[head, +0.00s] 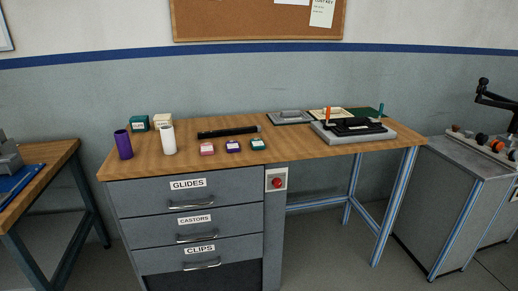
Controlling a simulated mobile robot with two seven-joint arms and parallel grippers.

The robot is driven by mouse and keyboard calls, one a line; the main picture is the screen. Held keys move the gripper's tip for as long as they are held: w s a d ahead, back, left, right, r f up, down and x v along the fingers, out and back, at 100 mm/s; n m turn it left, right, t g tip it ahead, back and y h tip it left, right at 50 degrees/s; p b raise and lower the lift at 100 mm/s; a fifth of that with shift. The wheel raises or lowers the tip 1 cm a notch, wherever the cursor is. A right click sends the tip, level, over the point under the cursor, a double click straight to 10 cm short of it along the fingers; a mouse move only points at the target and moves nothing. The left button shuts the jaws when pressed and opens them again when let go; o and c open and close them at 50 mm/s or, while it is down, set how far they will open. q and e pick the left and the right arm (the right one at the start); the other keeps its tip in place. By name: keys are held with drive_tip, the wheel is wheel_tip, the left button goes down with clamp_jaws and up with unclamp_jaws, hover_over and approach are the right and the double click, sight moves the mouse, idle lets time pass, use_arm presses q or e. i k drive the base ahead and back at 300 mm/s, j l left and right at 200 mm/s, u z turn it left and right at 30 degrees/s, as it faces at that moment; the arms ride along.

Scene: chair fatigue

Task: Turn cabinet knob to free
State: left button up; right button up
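A grey drawer cabinet (127,191) stands under the left part of the wooden workbench in the head view. Its drawers carry the labels GLIDES, CASTORS and CLIPS, each above a silver handle, and all three look shut. A red round knob (277,183) sits on a pale plate (277,173) at the cabinet's upper right, just under the bench top. The knob's turn position is too small to tell. Neither of my grippers is in view, and nothing covers the knob.
The workbench (290,150) holds purple and white cylinders, several small boxes, a long black bar (228,132) and a grey fixture (353,131) at the right. A side table (45,170) stands left and a grey cabinet (450,205) right. Floor under the bench's right half looks clear.

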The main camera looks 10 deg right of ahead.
sight(277, 183)
drive_tip(key=i+l+z, duration=0.1)
drive_tip(key=i+l, duration=0.15)
drive_tip(key=l, duration=0.3)
drive_tip(key=i+l+z, duration=0.1)
drive_tip(key=i+l, duration=0.2)
drive_tip(key=l, duration=0.25)
drive_tip(key=i+l+z, duration=0.15)
drive_tip(key=i+l, duration=0.15)
drive_tip(key=l, duration=0.25)
drive_tip(key=i+l+z, duration=0.1)
drive_tip(key=i+l, duration=0.25)
drive_tip(key=l, duration=0.15)
